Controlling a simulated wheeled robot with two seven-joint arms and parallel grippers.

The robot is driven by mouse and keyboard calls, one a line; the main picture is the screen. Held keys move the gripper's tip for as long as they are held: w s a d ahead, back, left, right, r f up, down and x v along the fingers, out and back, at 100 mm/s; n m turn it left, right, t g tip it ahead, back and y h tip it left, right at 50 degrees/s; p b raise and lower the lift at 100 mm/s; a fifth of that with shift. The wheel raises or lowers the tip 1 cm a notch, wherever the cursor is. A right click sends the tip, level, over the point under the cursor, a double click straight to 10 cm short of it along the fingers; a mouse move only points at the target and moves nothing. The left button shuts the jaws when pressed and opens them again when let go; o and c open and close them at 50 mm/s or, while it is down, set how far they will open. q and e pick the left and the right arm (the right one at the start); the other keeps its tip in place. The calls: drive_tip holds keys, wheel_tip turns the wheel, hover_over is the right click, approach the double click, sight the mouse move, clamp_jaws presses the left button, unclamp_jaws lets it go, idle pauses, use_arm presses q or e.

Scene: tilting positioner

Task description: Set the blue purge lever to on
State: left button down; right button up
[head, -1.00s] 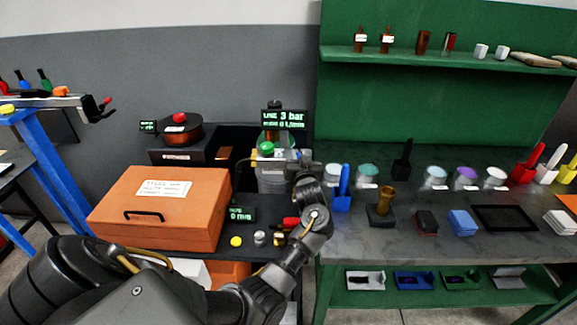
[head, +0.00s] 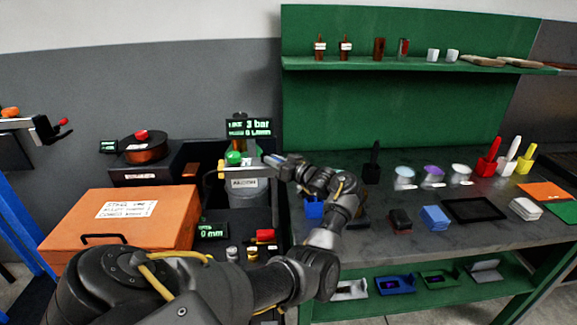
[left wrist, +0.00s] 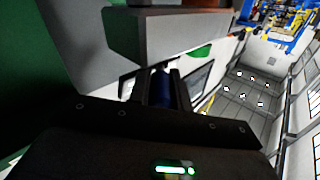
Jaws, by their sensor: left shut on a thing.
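The blue purge lever (left wrist: 160,86) shows as a dark blue piece between the two fingers in the left wrist view. My left gripper (head: 270,160) is shut on it, beside the grey argon bottle (head: 246,193) with its green knob (head: 234,158). The fingers also show in the left wrist view (left wrist: 160,97). In the head view the lever is hard to make out against the fingers. The display (head: 249,127) above the bottle reads 3 bar on its line row and 0 L/min below. My right gripper is not in view.
On the green bench at right are a blue holder (head: 314,208), lidded jars and a black frame (head: 474,209). A large grey block (left wrist: 165,38) is close to my fingers.

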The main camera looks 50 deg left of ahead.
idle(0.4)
use_arm(q)
drive_tip(key=c, duration=1.3)
unclamp_jaws()
drive_tip(key=shift+a, duration=0.1)
drive_tip(key=shift+w+d+f, duration=0.1)
drive_tip(key=shift+d, duration=0.3)
drive_tip(key=w+d+b, duration=0.1)
drive_tip(key=d+b, duration=0.2)
drive_tip(key=d, duration=0.7)
drive_tip(key=shift+b, duration=0.4)
